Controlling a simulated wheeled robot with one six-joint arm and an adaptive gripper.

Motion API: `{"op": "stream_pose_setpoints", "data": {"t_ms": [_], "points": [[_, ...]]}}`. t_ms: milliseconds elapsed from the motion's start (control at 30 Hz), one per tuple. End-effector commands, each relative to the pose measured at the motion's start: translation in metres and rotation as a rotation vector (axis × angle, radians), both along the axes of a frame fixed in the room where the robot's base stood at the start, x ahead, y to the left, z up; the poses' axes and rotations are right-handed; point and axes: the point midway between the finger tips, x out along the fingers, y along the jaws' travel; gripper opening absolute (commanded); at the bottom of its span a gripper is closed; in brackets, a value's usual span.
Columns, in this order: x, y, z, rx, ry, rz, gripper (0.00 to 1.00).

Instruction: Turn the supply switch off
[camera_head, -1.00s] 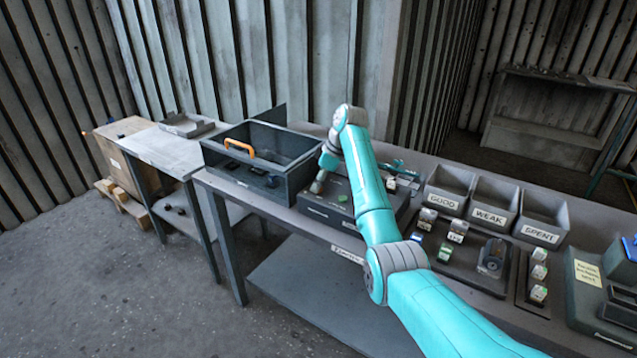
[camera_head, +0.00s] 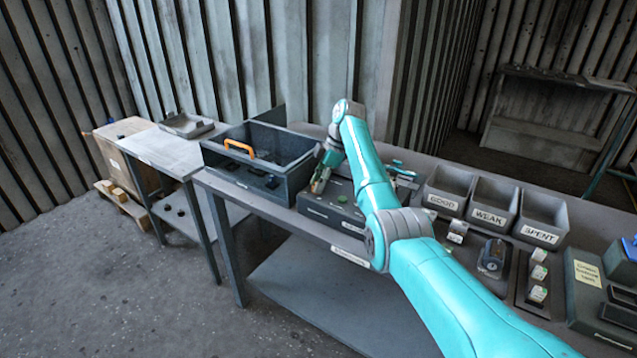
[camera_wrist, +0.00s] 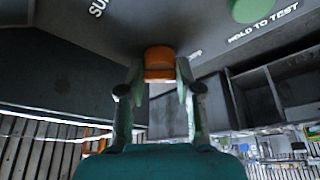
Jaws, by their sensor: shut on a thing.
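My gripper (camera_wrist: 160,80) has its two fingertips on either side of a short orange knob (camera_wrist: 159,56) in the wrist view, and it is shut on that knob. The knob stands out from a dark panel (camera_wrist: 215,35). A label starting "SU" is at the upper left, cut off by the frame edge. A green button (camera_wrist: 250,9) marked "HOLD TO TEST" is at the upper right. Part of another label is hidden behind the gripper. In the head view my gripper (camera_head: 319,183) is at the left part of the dark control box (camera_head: 335,212); the knob cannot be made out there.
A dark open crate (camera_head: 225,172) with an orange handle (camera_head: 238,147) stands close left of my gripper. Bins marked GOOD (camera_head: 443,201), WEAK (camera_head: 489,216) and SPENT (camera_head: 541,233) stand to the right. A side table (camera_head: 165,150) is at the left.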

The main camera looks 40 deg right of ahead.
Motion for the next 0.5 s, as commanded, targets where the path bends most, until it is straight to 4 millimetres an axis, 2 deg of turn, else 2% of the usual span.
{"op": "stream_pose_setpoints", "data": {"t_ms": [300,333,400,500], "points": [[-0.0005,-0.0001,-0.0014,0.0,0.002,0.0,0.0],[-0.0005,-0.0001,-0.0014,0.0,0.002,0.0,0.39],[-0.0005,0.0,-0.0013,0.0,0.002,0.0,0.56],[-0.0003,0.0,-0.0009,0.0,0.002,-0.001,0.59]]}}
